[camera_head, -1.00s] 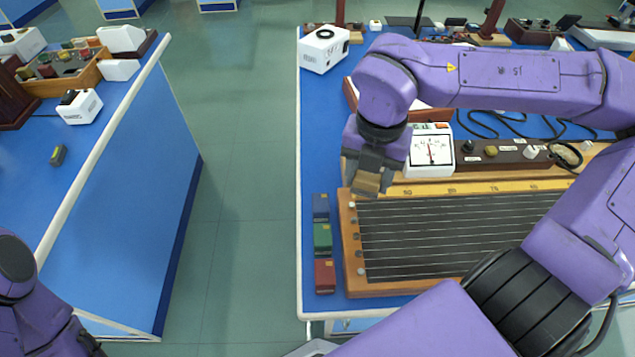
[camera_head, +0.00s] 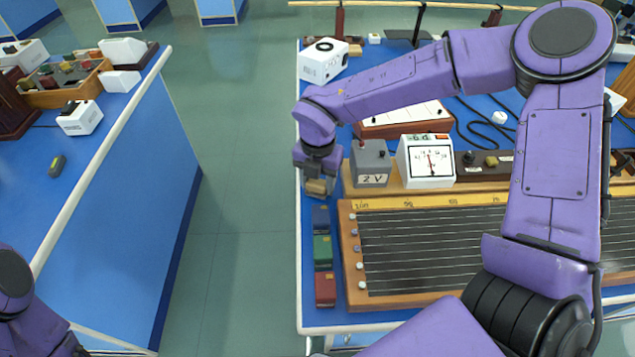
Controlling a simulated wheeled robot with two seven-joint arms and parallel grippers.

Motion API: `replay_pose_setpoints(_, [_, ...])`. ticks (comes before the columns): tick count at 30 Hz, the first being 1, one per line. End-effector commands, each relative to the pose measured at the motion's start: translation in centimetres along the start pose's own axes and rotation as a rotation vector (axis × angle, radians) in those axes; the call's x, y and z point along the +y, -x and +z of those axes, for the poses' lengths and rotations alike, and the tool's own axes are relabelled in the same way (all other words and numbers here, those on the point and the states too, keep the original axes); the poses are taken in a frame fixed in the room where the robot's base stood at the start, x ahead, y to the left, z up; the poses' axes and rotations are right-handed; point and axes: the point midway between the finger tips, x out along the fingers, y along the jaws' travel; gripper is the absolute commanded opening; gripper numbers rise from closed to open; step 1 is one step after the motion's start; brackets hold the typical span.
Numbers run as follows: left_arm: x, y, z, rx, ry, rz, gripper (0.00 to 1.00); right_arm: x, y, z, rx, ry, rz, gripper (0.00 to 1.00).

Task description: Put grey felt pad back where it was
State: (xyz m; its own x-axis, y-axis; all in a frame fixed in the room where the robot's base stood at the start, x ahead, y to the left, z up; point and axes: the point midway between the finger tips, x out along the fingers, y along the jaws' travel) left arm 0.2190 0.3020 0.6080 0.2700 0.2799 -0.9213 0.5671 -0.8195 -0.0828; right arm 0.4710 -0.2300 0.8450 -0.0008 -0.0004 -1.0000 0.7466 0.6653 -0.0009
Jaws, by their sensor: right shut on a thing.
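My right gripper (camera_head: 318,187) points down at the left edge of the right bench, just behind the row of small coloured blocks. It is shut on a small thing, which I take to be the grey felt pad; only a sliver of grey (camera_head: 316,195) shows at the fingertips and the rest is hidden. I cannot tell whether it touches the bench top. My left gripper (camera_head: 74,348) is at the lower left corner, mostly cut off, and its fingers cannot be made out.
Blue (camera_head: 320,217), green (camera_head: 322,250) and red (camera_head: 325,288) blocks line the bench edge beside the wooden wire board (camera_head: 350,275). A grey "2V" box (camera_head: 371,165) and a white meter (camera_head: 427,165) stand behind. A white box (camera_head: 322,62) is farther back. Open floor lies left.

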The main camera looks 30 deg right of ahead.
Motion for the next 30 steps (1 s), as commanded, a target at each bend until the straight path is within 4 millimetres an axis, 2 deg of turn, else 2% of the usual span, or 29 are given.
replay_pose_setpoints(3, [0.0, 0.0, 0.0, 0.0, 0.0, 0.0, 0.79, 0.0, -1.0, 0.0, -0.001, 0.0, 0.0, 0.24])
replay_pose_setpoints(13, [0.0, -0.3, 0.1, 0.0, 0.0, 0.0, 0.79, 0.0, -1.5, 0.0, -0.001, 0.0, 0.001, 0.24])
replay_pose_setpoints(14, [0.0, -0.3, 0.1, 0.0, 0.0, 0.0, 0.79, 0.0, -1.5, 0.0, -0.001, 0.0, 0.001, 0.56])
replay_pose_setpoints(16, [0.0, -0.2, 0.1, 0.0, 0.0, 0.0, 0.79, 0.0, -1.4, 0.0, -0.001, 0.0, 0.001, 0.78])
replay_pose_setpoints(25, [0.0, -0.1, 0.0, 0.0, 0.0, 0.0, 0.79, 0.0, -1.1, 0.0, -0.001, 0.0, 0.001, 0.78])
replay_pose_setpoints(28, [0.0, 0.0, 0.0, 0.0, 0.0, 0.0, 0.79, 0.0, -0.1, 0.0, -0.002, 0.0, 0.004, 0.78])
replay_pose_setpoints(30, [0.0, 0.0, 0.0, 0.0, 0.0, 0.0, 0.79, 0.1, 1.3, 0.1, -0.003, -0.001, 0.006, 0.78])
